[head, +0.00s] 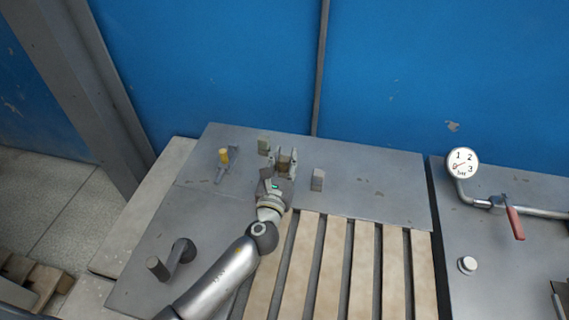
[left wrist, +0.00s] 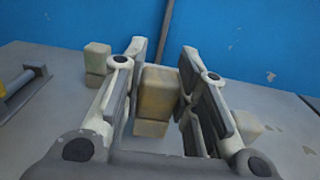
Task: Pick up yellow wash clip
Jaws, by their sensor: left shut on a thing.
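The yellow wash clip (left wrist: 160,92) looks like a dull yellow-tan block in the left wrist view, upright between the fingers of my left gripper (left wrist: 166,100). A similar lower block or base (left wrist: 151,128) shows directly under it; I cannot tell whether they touch. In the head view my left gripper (head: 282,163) is at the back of the grey panel, shut on the clip (head: 285,160), which the fingers partly hide. My right gripper is not in view.
Similar blocks stand on either side: one at the left (head: 264,146), one at the right (head: 317,179). A yellow-topped latch (head: 224,157) lies further left. Wooden slats (head: 352,265) are in front. A blue wall (head: 220,70) stands behind; a gauge (head: 462,163) is at right.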

